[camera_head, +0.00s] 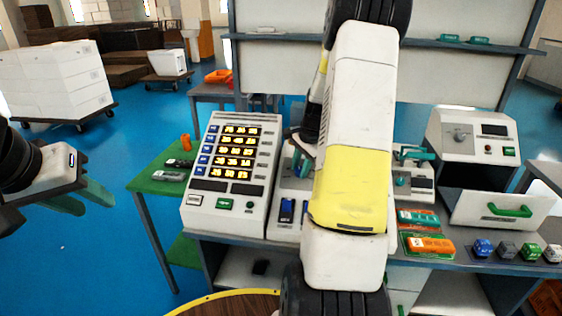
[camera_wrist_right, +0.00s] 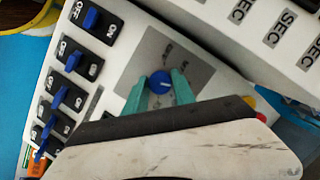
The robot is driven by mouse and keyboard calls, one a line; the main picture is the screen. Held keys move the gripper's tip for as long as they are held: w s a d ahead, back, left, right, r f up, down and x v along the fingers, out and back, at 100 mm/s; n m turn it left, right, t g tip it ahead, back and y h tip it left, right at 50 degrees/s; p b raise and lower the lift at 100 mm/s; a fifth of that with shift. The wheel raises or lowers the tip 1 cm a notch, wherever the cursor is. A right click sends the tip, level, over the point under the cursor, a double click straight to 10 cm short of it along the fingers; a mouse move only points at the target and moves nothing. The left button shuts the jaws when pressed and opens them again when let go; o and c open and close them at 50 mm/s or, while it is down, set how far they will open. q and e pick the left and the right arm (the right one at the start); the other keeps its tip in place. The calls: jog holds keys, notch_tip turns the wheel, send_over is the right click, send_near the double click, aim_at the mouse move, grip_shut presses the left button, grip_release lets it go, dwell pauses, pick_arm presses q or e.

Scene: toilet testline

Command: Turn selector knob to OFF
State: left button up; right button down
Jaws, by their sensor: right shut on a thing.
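The selector knob (camera_wrist_right: 160,82) is a small round blue knob with a pale mark, set on a grey plate (camera_wrist_right: 188,55) in the right wrist view. The plate's small labels are too blurred to read. My right gripper (camera_wrist_right: 160,88) has its teal fingers on either side of the knob and is shut on it. In the head view my right arm covers most of the knob's white panel (camera_head: 285,190), and the knob is hidden there. My left gripper (camera_head: 82,197) is at the far left, its teal fingers apart and empty, away from the consoles.
Several blue rocker switches (camera_wrist_right: 74,62) marked ON and OFF line the panel beside the knob. A console with lit displays (camera_head: 232,165) stands left of it. Further right are an orange-and-green device (camera_head: 428,245) and a white drawer with a green handle (camera_head: 510,210).

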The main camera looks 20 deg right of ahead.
jog(key=n+g, duration=0.1)
jog(key=n, duration=0.3)
jog(key=shift+w+a+n+h, duration=0.1)
jog(key=shift+n+h, duration=0.2)
jog(key=shift+h, duration=0.1)
jog(key=n+h, duration=0.1)
jog(key=n, duration=0.3)
jog(key=shift+g, duration=0.4)
jog(key=n+h, duration=0.1)
jog(key=n, duration=0.3)
jog(key=shift+a+h, duration=0.1)
jog(key=shift+h, duration=0.3)
jog(key=shift+n+h, duration=0.5)
jog(key=shift+n, duration=1.5)
jog(key=c, duration=1)
grip_release()
jog(key=shift+c, duration=0.2)
